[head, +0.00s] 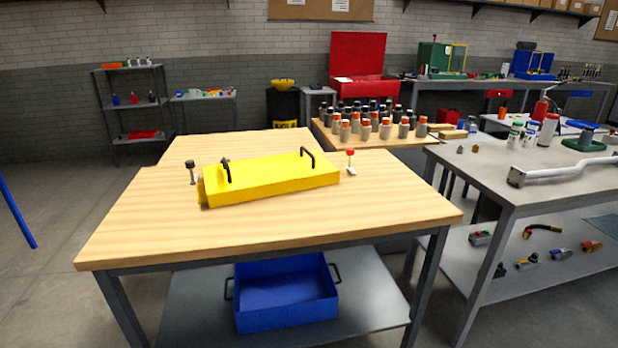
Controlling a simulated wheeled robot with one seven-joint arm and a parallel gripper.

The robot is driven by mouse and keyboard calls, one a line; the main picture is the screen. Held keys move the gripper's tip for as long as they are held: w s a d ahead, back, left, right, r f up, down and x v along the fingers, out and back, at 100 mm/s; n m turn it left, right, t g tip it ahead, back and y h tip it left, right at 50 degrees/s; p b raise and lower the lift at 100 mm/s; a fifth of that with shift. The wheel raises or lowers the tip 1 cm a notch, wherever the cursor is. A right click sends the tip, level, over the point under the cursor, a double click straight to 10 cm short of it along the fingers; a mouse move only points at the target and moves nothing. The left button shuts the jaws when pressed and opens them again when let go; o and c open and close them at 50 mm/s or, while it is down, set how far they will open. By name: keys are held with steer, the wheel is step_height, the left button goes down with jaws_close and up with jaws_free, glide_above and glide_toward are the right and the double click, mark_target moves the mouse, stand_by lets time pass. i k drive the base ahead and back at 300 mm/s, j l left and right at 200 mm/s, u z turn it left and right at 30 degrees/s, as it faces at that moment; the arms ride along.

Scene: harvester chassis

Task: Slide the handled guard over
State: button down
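The handled guard (270,180) is a long yellow cover lying on the wooden workbench (150,235). It is set slightly askew, its right end farther back than its left. Two black handles stand up from it, a left handle (227,172) and a right handle (309,157). A small dark-knobbed post (191,172) stands just off its left end. A red-knobbed lever (350,160) stands just off its right end. What lies beneath the guard is hidden. My gripper is not in view.
The bench top in front of the guard is clear. A blue bin (285,295) sits on the shelf below. Several bottles (375,125) stand on a bench behind. A grey table (530,180) on the right holds a bent white pipe (565,170). Open floor lies to the left.

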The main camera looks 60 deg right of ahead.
mark_target(226, 183)
steer(key=i+l+z, duration=0.1)
steer(key=l+z, duration=0.15)
steer(key=i+l+z, duration=0.1)
steer(key=l+z, duration=0.15)
steer(key=l, duration=0.15)
steer(key=i+l+z, duration=0.1)
steer(key=l+z, duration=0.15)
